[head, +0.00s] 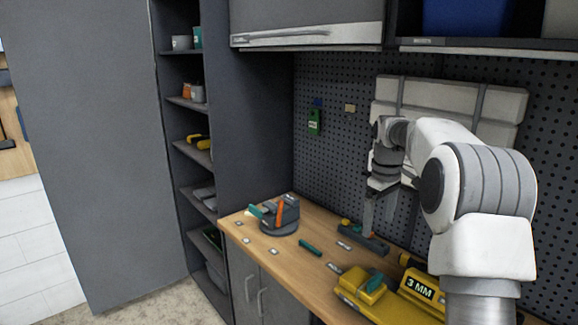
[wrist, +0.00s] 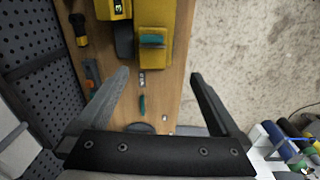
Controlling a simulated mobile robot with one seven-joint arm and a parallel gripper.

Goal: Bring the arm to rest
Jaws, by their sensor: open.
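My arm reaches in from the right in the head view, bent over the workbench (head: 318,270). My gripper (head: 378,222) points down above the back part of the bench, near the pegboard. In the wrist view my gripper (wrist: 162,85) has its two fingers wide apart with nothing between them. Below it lie the bench top (wrist: 172,92), a yellow tool (wrist: 155,20) and small teal pieces. The gripper looks clear of the bench, but its exact height is hard to tell.
A yellow case marked 3 MM (head: 420,288) lies at the bench front. A grey rotary base with an orange part (head: 280,215) stands at the far left. A dark rail (head: 362,238) lies near the pegboard (head: 335,85). A cabinet (head: 310,22) hangs above.

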